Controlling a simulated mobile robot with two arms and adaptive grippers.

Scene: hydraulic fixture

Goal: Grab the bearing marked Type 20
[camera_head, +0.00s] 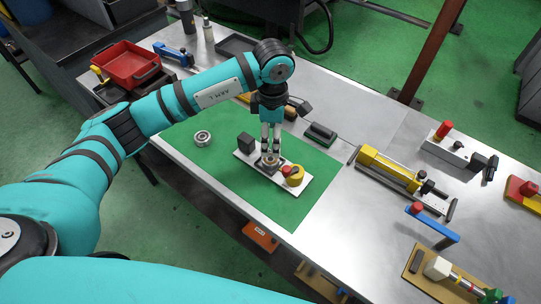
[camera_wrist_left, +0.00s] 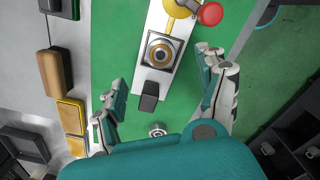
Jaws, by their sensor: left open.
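One bearing (camera_head: 202,138), a silver ring, lies flat on the green mat (camera_head: 295,212). It also shows in the wrist view (camera_wrist_left: 158,129), near the bottom and partly beside my wrist. A second ring-shaped part with a brass-coloured centre (camera_wrist_left: 161,52) sits in the square seat of the white fixture plate (camera_head: 243,157). I cannot read a Type 20 mark on either. My left gripper (camera_head: 270,150) points down over the fixture seat, fingers apart and empty; in the wrist view its fingers (camera_wrist_left: 163,88) are spread wide. My right gripper is not in view.
The fixture has a black block (camera_head: 246,141) and a yellow housing with red button (camera_head: 293,177). A red bin (camera_head: 132,65) stands at back left. A yellow cylinder fixture (camera_head: 390,167) and a blue-handled tool (camera_head: 432,222) are right. The mat's left part is mostly clear.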

